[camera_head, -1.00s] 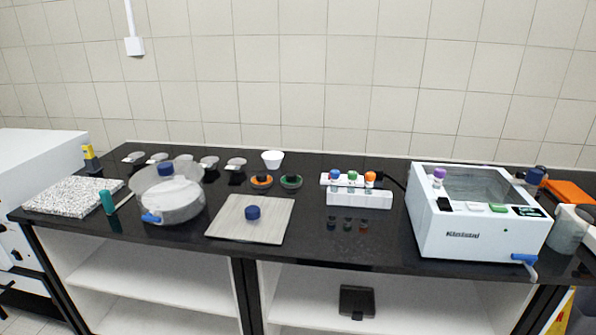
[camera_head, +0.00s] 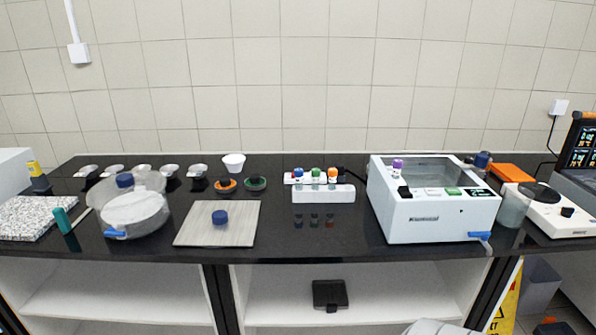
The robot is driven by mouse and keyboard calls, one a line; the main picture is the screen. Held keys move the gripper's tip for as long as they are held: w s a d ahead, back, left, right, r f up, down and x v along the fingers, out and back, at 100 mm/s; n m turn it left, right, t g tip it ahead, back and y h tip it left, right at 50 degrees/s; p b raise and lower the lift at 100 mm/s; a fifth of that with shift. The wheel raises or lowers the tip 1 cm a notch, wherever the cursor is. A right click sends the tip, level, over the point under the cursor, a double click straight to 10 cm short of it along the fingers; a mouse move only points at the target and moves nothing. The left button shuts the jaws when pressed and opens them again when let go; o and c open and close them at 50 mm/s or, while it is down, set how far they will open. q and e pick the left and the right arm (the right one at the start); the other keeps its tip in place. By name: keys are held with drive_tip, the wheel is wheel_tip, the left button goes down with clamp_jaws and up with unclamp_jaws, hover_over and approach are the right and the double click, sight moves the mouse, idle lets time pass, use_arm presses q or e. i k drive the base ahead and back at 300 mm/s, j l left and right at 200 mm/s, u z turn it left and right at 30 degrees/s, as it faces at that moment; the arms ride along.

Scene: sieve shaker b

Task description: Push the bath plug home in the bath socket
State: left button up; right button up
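A white socket strip (camera_head: 323,194) lies on the dark bench left of the white water bath (camera_head: 432,215). Along its back stand a blue-topped plug (camera_head: 299,175), a green-topped plug (camera_head: 316,176) and an orange-topped plug (camera_head: 332,177). A small black shape (camera_head: 341,171) with a black cable shows just right of the orange one, by the bath. I cannot tell which is the bath plug, which opening is the bath socket, or how deep any plug sits. Neither gripper is in view.
A pale board (camera_head: 190,230) with a blue knob (camera_head: 220,217), a round clear-and-white vessel (camera_head: 135,208) and a speckled slab (camera_head: 30,217) lie to the left. A scale (camera_head: 560,212) and beaker (camera_head: 513,208) stand right.

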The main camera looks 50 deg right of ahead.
sight(340, 166)
drive_tip(key=k+l, duration=1)
drive_tip(key=k, duration=0.2)
